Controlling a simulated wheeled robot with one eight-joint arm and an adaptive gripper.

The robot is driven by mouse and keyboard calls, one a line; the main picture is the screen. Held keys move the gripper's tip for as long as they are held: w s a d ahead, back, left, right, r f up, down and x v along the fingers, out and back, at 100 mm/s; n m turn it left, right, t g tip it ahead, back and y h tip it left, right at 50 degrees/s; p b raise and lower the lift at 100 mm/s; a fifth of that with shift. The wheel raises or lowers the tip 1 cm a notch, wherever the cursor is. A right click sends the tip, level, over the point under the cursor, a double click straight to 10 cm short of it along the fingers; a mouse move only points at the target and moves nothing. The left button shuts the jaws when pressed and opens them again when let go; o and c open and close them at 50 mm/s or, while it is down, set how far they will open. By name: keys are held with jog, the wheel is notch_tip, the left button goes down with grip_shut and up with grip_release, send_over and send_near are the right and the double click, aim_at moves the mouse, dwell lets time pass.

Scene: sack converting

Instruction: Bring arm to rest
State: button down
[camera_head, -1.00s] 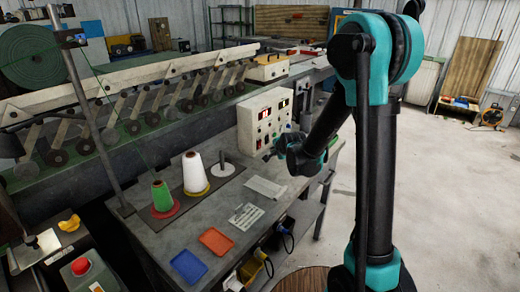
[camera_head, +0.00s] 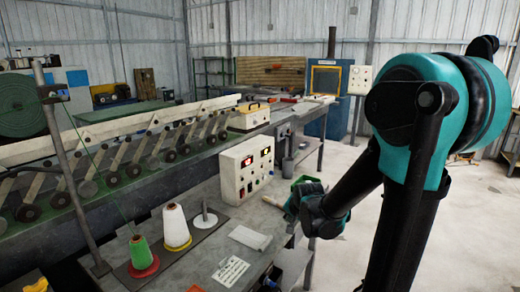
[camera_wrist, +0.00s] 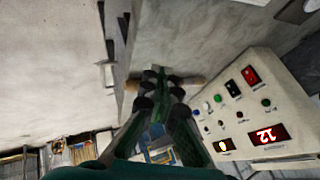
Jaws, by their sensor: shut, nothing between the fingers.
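My gripper (camera_head: 298,204) is to the right of the control box (camera_head: 246,168), over the right edge of the grey workbench (camera_head: 187,272). In the wrist view its dark green fingers (camera_wrist: 160,88) are together and empty. The arm is bent, with its elbow high at the right of the head view. A light wooden handle (camera_head: 272,201) shows beside the gripper, and a green piece (camera_head: 306,181) shows just behind it. The gripper partly hides both, and I cannot tell whether it touches them.
A white yarn cone (camera_head: 175,225) and a green cone (camera_head: 141,252) stand on the bench. A paper sheet (camera_head: 230,271) lies in front. The roller machine (camera_head: 120,165) runs along the left. Open floor (camera_head: 352,240) lies to the right.

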jog(key=s+d+f+n+g, duration=0.1)
jog(key=s+d+f+n, duration=0.1)
jog(key=s, duration=0.8)
jog(key=s+d+f+n+g+h, duration=0.1)
jog(key=s+d+n, duration=0.3)
jog(key=s, duration=0.6)
jog(key=d+f+g, duration=0.1)
jog(key=d, duration=0.1)
jog(key=shift+s+d+f+n+h, duration=0.15)
jog(key=shift+s+d+n+h, duration=0.15)
jog(key=shift+s+d, duration=0.1)
